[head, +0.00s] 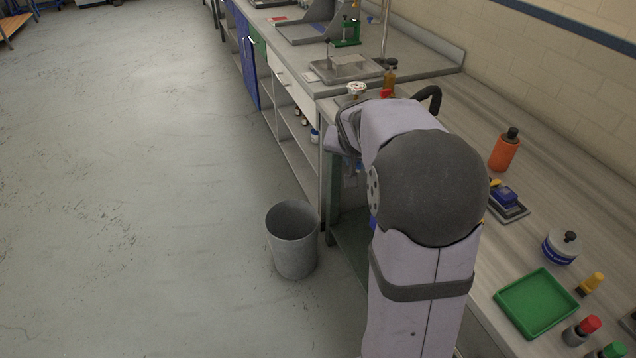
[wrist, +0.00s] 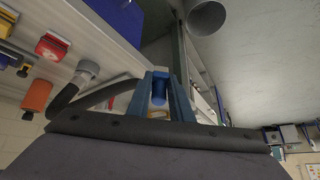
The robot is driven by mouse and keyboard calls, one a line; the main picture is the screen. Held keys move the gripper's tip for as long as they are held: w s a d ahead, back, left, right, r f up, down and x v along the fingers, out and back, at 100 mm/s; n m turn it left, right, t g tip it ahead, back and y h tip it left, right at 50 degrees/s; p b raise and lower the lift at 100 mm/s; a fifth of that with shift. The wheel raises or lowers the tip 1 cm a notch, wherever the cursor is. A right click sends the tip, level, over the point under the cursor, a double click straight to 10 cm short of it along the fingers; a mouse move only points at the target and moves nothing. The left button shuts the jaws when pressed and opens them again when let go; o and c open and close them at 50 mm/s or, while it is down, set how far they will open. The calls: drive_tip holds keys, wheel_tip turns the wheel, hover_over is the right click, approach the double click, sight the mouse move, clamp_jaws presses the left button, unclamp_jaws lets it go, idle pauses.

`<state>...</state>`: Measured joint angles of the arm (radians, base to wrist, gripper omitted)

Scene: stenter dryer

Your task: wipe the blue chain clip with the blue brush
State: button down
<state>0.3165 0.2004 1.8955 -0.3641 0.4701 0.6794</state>
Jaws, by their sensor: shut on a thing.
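My gripper (wrist: 166,92) shows in the wrist view, with blue fingers shut on a blue piece (wrist: 159,90), which looks like the handle of the blue brush. A pale part shows below it, partly hidden by my wrist. In the head view my own arm hides the gripper and the brush. The blue chain clip (head: 503,196) appears to be the blue block on a dark plate on the bench, right of my arm, with a yellow piece behind it. The gripper is apart from it, near the bench's left edge.
On the bench (head: 560,190) are an orange bottle (head: 505,150), a blue-banded jar (head: 562,246), a green tray (head: 537,303), and yellow (head: 592,283) and red-topped (head: 582,330) items. A black curved hose (head: 430,97) rises behind my arm. A grey bin (head: 292,240) stands on open floor.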

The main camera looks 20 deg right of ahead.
drive_tip(key=s+d+r+m+g+h, duration=0.1)
drive_tip(key=s+d+m, duration=0.2)
drive_tip(key=d, duration=0.9)
drive_tip(key=s+d+r+m+g+h, duration=0.1)
drive_tip(key=s+d+m+g, duration=0.1)
drive_tip(key=s+d, duration=0.6)
drive_tip(key=s+d+r+m+g+h, duration=0.1)
drive_tip(key=s+d+m, duration=0.3)
drive_tip(key=d, duration=1.2)
drive_tip(key=shift+s+d+r+m+g, duration=0.15)
drive_tip(key=shift+s+r+m+g, duration=0.3)
drive_tip(key=shift+s, duration=0.7)
